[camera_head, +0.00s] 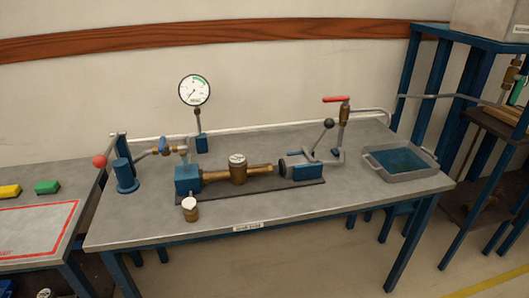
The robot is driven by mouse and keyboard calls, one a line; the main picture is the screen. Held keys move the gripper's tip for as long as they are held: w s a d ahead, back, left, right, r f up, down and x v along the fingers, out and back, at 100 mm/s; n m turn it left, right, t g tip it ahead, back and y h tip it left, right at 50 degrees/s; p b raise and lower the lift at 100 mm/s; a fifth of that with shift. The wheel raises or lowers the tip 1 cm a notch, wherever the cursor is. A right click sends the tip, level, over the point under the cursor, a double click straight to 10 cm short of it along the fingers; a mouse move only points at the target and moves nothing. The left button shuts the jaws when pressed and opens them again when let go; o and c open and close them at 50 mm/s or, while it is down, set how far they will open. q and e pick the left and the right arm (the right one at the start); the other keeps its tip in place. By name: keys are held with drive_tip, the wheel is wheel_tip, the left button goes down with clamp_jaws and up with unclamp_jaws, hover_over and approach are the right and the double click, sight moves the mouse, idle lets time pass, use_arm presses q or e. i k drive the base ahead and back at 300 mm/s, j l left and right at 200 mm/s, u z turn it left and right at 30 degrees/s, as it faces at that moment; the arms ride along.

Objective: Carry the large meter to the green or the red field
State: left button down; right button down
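The large brass meter (238,174) with a pale round dial lies in the middle of the test bench, on a dark base strip. Its left pipe end meets a blue block (187,179); its right end is close to a dark disc on the right-hand blue clamp (307,171), and I cannot tell whether they touch. A red-outlined field (35,258) shows in part on the left table, cut off by the picture edge. No green field is recognisable. Neither of my grippers is in view.
A smaller brass piece with a white top (190,210) stands at the bench front. A pressure gauge (195,90), a red-handled valve (343,112) and a water tray (400,160) are on the bench.

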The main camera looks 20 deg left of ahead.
sight(238, 171)
drive_tip(key=i+l+u, duration=0.35)
drive_tip(key=i, duration=0.15)
drive_tip(key=i+l+u, duration=0.35)
drive_tip(key=i, duration=0.15)
